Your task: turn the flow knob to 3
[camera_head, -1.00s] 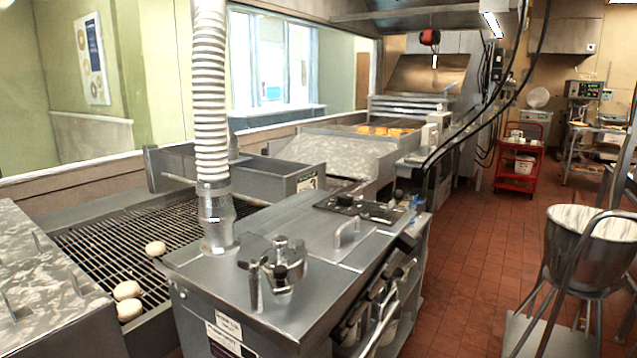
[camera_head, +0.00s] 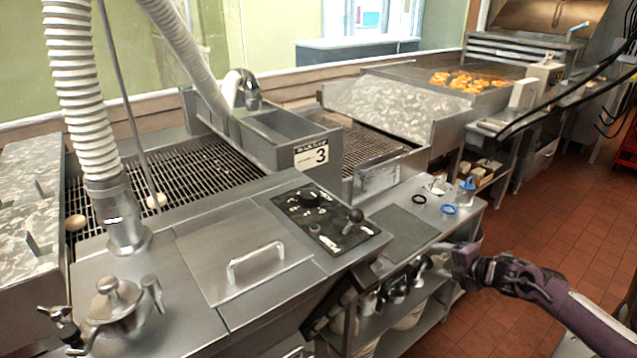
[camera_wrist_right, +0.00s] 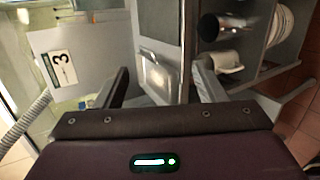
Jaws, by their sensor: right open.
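A black control panel (camera_head: 325,220) lies on the steel top of the glaze machine in the head view. It carries a dark round knob (camera_head: 310,197) towards its back and a ball-topped lever (camera_head: 355,216) at its right. The panel's small markings are too small to read, so I cannot tell any setting or which control is the flow knob. My right gripper (camera_head: 440,258) is open and empty, to the right of and apart from the panel, near the shelf's front edge. Its two dark fingers stand apart in the wrist view (camera_wrist_right: 163,82). My left gripper is out of view.
A lid with a handle (camera_head: 256,260) is left of the panel. A pot-like fitting (camera_head: 115,305) and a white hose (camera_head: 82,100) stand farther left. A sign reading 3 (camera_head: 311,155) is on a steel bin. A jar (camera_head: 466,192) stands on the side shelf.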

